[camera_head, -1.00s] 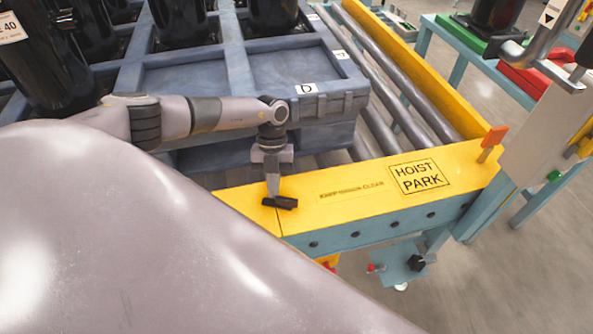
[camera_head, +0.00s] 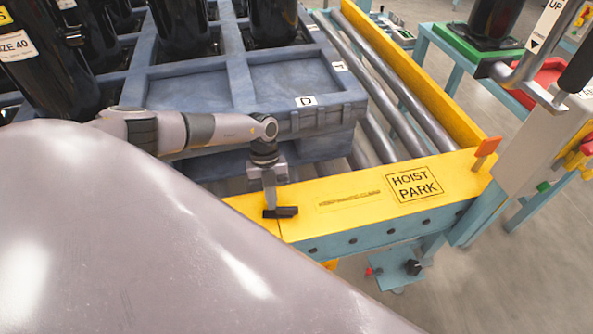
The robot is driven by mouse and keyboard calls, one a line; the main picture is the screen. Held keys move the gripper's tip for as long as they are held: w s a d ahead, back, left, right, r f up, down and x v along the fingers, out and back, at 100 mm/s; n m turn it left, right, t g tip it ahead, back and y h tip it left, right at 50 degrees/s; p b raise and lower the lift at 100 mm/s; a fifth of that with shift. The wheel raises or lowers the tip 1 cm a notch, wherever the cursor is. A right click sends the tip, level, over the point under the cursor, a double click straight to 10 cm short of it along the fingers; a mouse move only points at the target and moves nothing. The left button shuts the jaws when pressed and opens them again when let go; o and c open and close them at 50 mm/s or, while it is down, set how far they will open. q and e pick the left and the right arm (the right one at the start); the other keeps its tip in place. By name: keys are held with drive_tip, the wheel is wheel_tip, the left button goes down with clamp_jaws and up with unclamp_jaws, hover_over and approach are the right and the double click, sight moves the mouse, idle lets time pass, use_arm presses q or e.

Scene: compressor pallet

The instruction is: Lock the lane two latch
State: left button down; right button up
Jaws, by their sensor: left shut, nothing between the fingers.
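My left gripper (camera_head: 269,204) points down at the left part of the yellow beam (camera_head: 330,200), fingers shut. A short black bar (camera_head: 285,212) lies across its tips; I cannot tell whether it is part of the fingers or a separate handle, or whether it touches the beam. No latch is labelled lane two. An orange upright tab (camera_head: 486,147) stands at the right end of the beam, apart from my gripper. A teal bracket with a black knob (camera_head: 413,267) and a small red knob (camera_head: 370,271) sits below the beam. My right gripper is out of view.
A blue pallet (camera_head: 290,85) marked D holds black cylinders behind the beam. Grey rollers (camera_head: 405,110) run beside it inside a yellow side rail (camera_head: 420,75). A post with a grey handle (camera_head: 540,85) stands at the right. My pale arm covers the lower left.

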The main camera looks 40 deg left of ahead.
use_arm(q)
drive_tip(key=shift+s+n+p, duration=0.25)
drive_tip(key=shift+n+p, duration=0.15)
drive_tip(key=shift+p, duration=0.25)
idle(0.9)
idle(0.6)
drive_tip(key=shift+r, duration=0.25)
wheel_tip(320, 180, up, 20)
drive_tip(key=p, duration=0.4)
drive_tip(key=shift+f, duration=0.2)
